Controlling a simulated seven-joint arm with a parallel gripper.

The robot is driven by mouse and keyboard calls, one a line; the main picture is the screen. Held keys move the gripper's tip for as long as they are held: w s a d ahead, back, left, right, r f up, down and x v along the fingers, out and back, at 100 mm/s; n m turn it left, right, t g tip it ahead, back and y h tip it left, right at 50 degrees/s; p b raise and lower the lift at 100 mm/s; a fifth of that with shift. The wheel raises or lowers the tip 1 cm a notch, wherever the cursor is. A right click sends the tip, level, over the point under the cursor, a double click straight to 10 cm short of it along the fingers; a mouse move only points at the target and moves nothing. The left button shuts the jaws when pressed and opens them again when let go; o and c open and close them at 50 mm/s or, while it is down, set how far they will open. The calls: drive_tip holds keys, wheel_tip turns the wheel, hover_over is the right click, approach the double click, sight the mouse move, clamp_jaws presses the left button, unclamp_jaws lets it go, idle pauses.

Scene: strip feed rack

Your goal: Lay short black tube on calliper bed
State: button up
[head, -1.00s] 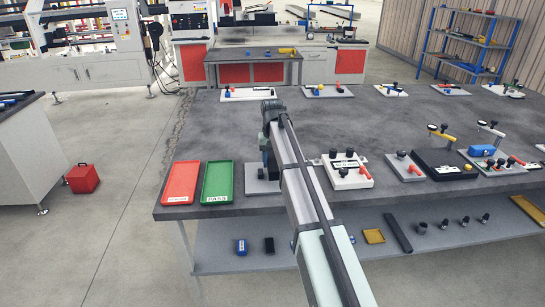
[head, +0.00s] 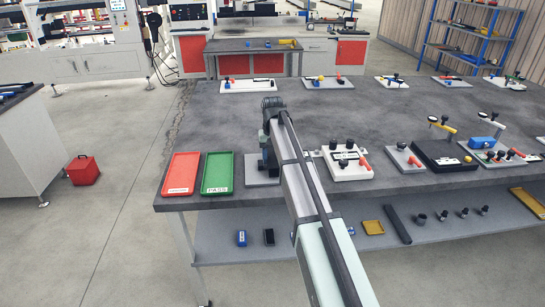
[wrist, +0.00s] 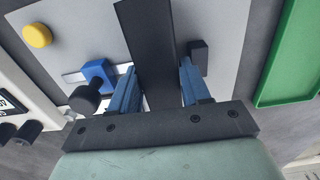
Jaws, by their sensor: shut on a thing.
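My gripper (wrist: 158,75) is shut on the short black tube (wrist: 146,35), which shows as a dark straight bar between its two blue fingers in the wrist view. Below it is a light grey plate (wrist: 205,25), apparently the calliper bed, with a blue block (wrist: 98,76) on a pale metal strip, a black knob (wrist: 84,99), a yellow button (wrist: 37,35) and a small black block (wrist: 197,55). I cannot tell whether the tube touches the plate. In the head view the grey plate (head: 262,180) shows beside my arm, which hides most of it and the tube.
The green PASS tray (head: 217,174) and a red tray (head: 181,175) lie left of the plate. A white fixture (head: 347,172) with black knobs stands close on the right, with more fixtures beyond. The middle of the bench behind is clear.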

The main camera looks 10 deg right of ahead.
drive_tip(key=shift+f, duration=0.5)
drive_tip(key=o, duration=1.2)
drive_tip(key=shift+o, duration=1)
drive_tip(key=shift+a, duration=0.1)
wheel_tip(320, 180, up, 14)
drive_tip(key=shift+d, duration=0.25)
